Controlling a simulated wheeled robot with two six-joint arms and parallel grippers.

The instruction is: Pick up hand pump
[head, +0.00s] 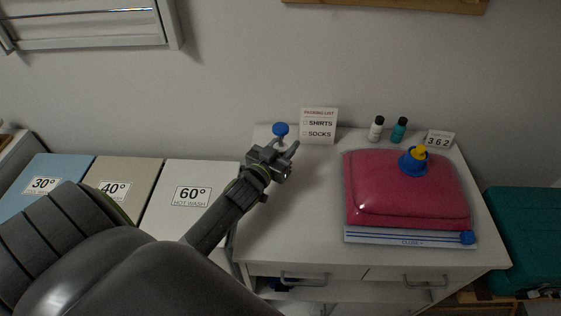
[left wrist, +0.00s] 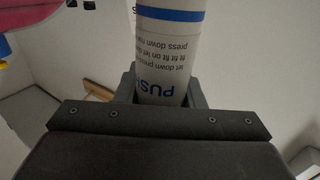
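The hand pump shows in the head view as a blue knob (head: 280,129) on a white body at the back left of the white cabinet top. Its lower part is hidden behind my left gripper (head: 281,147). In the left wrist view the pump is a white tube (left wrist: 170,45) with a blue band and printed "PUSH". It stands between the two dark fingers (left wrist: 165,88), close to both. I cannot tell whether they press on it. My right gripper is not in view.
A packing-list card (head: 319,126) stands right of the pump, with a white bottle (head: 376,129), a teal bottle (head: 399,130) and a "362" counter (head: 439,140) beyond. A red puffed bag (head: 400,190) covers the cabinet's right side. Lidded bins (head: 187,213) are at left.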

